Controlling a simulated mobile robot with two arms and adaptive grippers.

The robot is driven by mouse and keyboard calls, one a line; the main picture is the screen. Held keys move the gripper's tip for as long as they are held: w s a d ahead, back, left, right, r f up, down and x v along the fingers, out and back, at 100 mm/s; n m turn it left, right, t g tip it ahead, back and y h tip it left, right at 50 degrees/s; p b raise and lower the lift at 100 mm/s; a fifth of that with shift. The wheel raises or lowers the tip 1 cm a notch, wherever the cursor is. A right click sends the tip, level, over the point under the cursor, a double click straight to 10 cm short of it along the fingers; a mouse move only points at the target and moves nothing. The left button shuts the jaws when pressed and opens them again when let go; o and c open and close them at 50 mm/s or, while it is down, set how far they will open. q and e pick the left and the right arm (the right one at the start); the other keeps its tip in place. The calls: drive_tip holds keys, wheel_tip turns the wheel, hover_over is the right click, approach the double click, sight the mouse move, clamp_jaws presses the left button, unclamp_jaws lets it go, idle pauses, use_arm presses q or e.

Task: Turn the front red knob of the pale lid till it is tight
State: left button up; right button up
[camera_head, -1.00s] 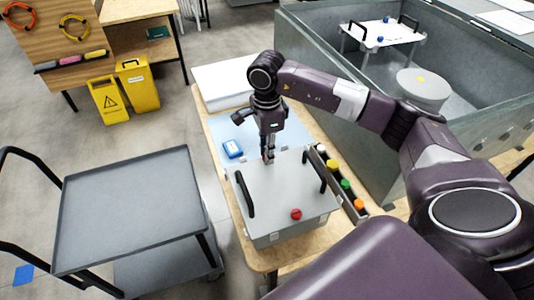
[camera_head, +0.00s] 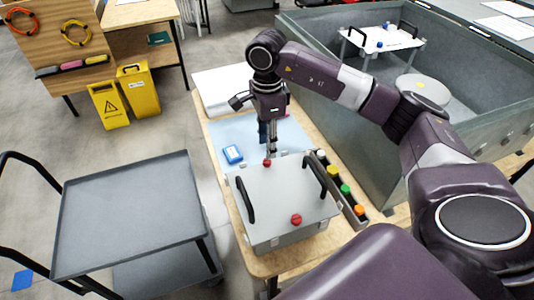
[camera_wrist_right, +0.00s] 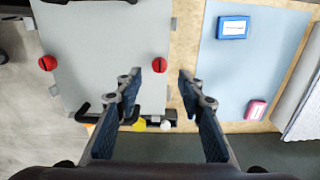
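The pale grey lid (camera_head: 275,195) sits on a box on the wooden table, with two black handles. The front red knob (camera_head: 296,219) is on the lid's near edge; it is at the left in the right wrist view (camera_wrist_right: 47,63). A second red knob (camera_head: 267,162) is at the lid's far edge; it also shows in the wrist view (camera_wrist_right: 160,64). My right gripper (camera_head: 271,152) points down above the far knob. In the wrist view its fingers (camera_wrist_right: 160,77) are spread, with nothing held. It is well away from the front knob. My left gripper is out of view.
A rack with coloured caps (camera_head: 345,188) stands close along the lid's right side. A blue box (camera_head: 233,154) lies on a pale blue mat (camera_head: 265,128) behind. A grey cart (camera_head: 130,210) is at left, a metal tank (camera_head: 350,150) at right.

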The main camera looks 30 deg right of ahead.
wheel_tip(320, 180, up, 6)
drive_tip(key=shift+a, duration=0.1)
idle(0.7)
